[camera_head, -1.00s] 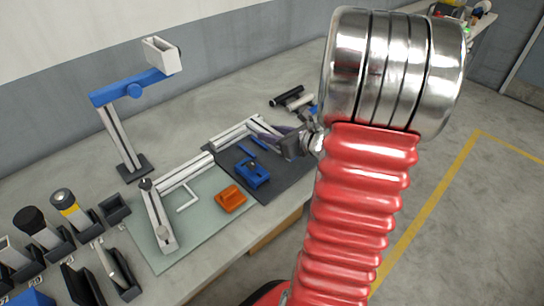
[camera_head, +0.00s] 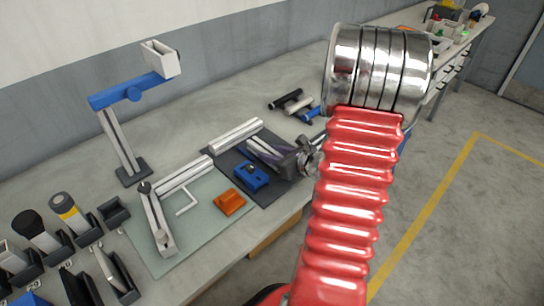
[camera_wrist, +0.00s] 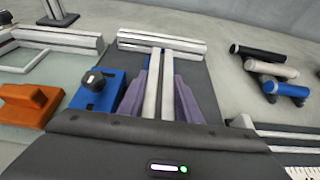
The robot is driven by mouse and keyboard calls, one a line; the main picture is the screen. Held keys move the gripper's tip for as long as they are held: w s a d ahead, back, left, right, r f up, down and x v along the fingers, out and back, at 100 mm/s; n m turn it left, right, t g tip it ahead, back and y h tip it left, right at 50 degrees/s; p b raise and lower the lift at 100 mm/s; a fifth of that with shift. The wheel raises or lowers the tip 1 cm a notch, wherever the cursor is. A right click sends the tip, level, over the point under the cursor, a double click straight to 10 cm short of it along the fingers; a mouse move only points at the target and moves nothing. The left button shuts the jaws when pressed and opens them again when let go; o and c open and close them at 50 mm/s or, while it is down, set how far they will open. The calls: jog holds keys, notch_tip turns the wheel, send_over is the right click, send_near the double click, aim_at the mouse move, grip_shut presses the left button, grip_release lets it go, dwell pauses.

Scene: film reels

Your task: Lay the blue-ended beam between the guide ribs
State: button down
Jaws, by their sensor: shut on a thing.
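My gripper (camera_wrist: 159,88) has purple fingers closed on a pale grooved beam (camera_wrist: 166,90), which points away from me over the dark mat (camera_wrist: 205,92). The held beam (camera_head: 264,153) also shows in the head view, with my gripper (camera_head: 284,157) at its near right end. No blue end is clear on it; its near end is hidden by my gripper. A thin blue strip (camera_wrist: 147,62), perhaps a guide rib, shows just left of the beam. I cannot tell whether the beam touches the mat. Another silver beam (camera_wrist: 160,42) lies crosswise just past its far end.
A blue block with a black knob (camera_wrist: 97,88) stands close left of my fingers. An orange block (camera_wrist: 30,105) is farther left. Black, white and blue cylinders (camera_wrist: 271,70) lie at the right. A blue-armed stand (camera_head: 122,140) rises at the back left.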

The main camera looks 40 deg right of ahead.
jog(key=shift+f, duration=0.85)
jog(key=shift+f, duration=0.1)
jog(key=c, duration=1.3)
grip_release()
jog(key=shift+s+r, duration=0.3)
jog(key=shift+s, duration=0.2)
jog(key=v, duration=1.1)
